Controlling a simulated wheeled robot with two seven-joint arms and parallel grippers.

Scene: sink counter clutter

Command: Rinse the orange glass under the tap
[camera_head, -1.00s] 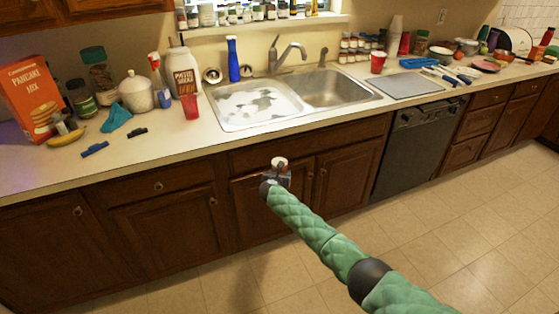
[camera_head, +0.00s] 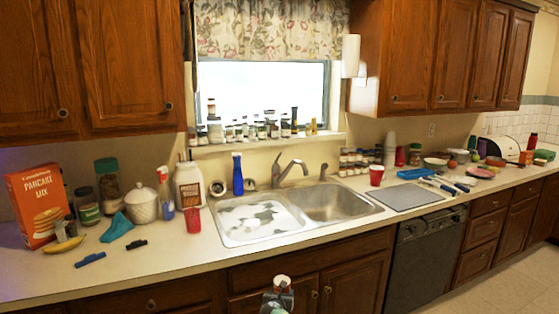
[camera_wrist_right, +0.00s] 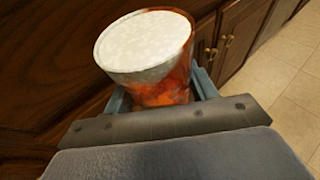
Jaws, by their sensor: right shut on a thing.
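The orange glass (camera_wrist_right: 165,85) is between the fingers of my right gripper (camera_wrist_right: 160,100) in the right wrist view. It is see-through orange, with a pale, whitish round face towards the camera; I cannot tell if this is its base or its contents. In the head view the right gripper (camera_head: 279,301) is at the bottom edge, in front of the cabinet doors and below the counter. The glass (camera_head: 281,283) shows there as a small pale-topped shape. The tap (camera_head: 290,169) stands behind the double sink (camera_head: 312,227). My left gripper is out of view.
White suds (camera_head: 258,219) lie in the left basin; the right basin (camera_head: 340,200) looks empty. A red cup (camera_head: 193,220) and a blue bottle (camera_head: 237,174) stand close to the sink's left side.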

